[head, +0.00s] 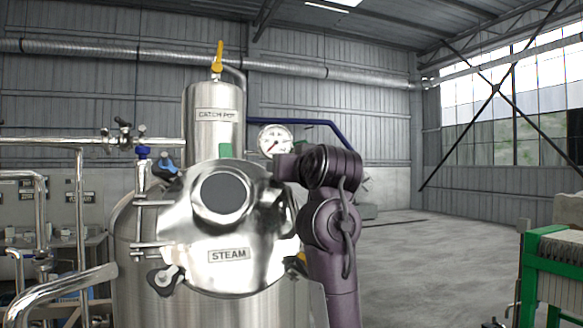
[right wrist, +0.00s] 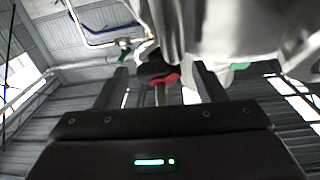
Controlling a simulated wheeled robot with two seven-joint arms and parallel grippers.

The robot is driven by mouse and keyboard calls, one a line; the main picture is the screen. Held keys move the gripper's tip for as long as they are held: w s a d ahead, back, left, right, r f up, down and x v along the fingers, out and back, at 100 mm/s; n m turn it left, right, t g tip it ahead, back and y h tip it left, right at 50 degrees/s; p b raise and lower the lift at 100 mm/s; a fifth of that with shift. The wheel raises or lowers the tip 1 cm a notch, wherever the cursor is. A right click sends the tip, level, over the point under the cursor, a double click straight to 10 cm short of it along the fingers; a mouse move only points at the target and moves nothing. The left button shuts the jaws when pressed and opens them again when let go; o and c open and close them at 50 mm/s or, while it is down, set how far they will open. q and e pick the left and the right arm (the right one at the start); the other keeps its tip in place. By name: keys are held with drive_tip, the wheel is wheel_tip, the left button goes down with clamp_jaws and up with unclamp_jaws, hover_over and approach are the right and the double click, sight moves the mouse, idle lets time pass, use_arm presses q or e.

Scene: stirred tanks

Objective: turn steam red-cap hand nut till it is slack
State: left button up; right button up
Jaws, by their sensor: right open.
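The steel tank lid (head: 180,222) marked STEAM stands tilted up, facing me, in the head view. The red-cap hand nut (right wrist: 166,80) shows in the right wrist view, its red cap and short stem between my fingers. My right gripper (right wrist: 161,76) is open, with one finger on each side of the nut and a gap visible around it. I cannot tell how deep the nut sits between them. In the head view my right arm reaches the lid's right edge; the gripper and red cap are hidden there. My left gripper is in neither view.
A blue hand nut (head: 164,161) and a black one (head: 164,279) sit at the lid's left side. The catch pot (head: 212,135) and a round gauge (head: 275,140) stand behind.

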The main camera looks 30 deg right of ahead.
drive_tip(key=c, duration=1)
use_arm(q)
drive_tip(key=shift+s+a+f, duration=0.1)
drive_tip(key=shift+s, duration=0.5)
